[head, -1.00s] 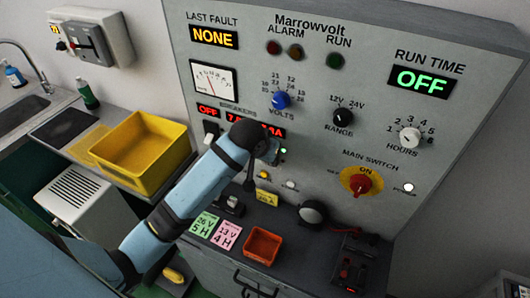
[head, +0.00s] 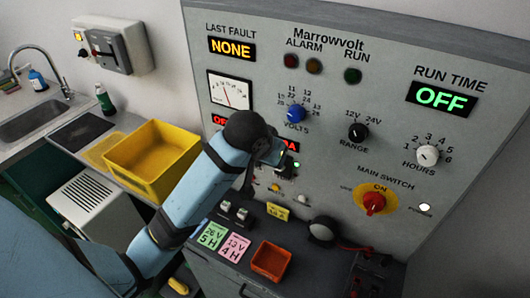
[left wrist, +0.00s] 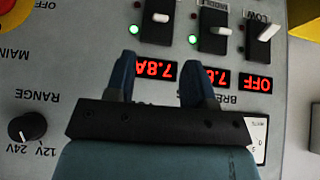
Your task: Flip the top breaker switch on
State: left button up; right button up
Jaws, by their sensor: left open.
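In the left wrist view, upside down, three breaker switches sit in a row on the panel. The leftmost switch (left wrist: 157,17) has its label out of frame, a lit green lamp (left wrist: 133,30) and a 7.8A display (left wrist: 156,70). The middle switch (left wrist: 216,31) has a lit green lamp too. The switch labelled LOW (left wrist: 267,34) is tilted and its display reads OFF (left wrist: 255,84). My left gripper (left wrist: 158,78) is open and empty, its fingertips appearing below the leftmost and middle switches. In the head view my arm hides much of the breaker row. My right gripper is not in view.
The panel carries a red main switch (head: 373,203), a blue volts knob (head: 296,113) and a range knob (head: 358,132). A yellow bin (head: 152,160) stands left.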

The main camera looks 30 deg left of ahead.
pick_arm(q)
jog(key=shift+v, duration=2)
notch_tip(320, 180, down, 12)
jog(key=d+m+t+h, duration=0.1)
jog(key=d, duration=0.1)
jog(key=s+d+f+m+t+h, duration=0.2)
jog(key=s+d+f+t, duration=0.1)
jog(key=s+f, duration=1.3)
notch_tip(320, 180, down, 4)
jog(key=shift+s+d+r, duration=0.1)
jog(key=shift+s+d, duration=0.1)
jog(key=shift+d, duration=0.4)
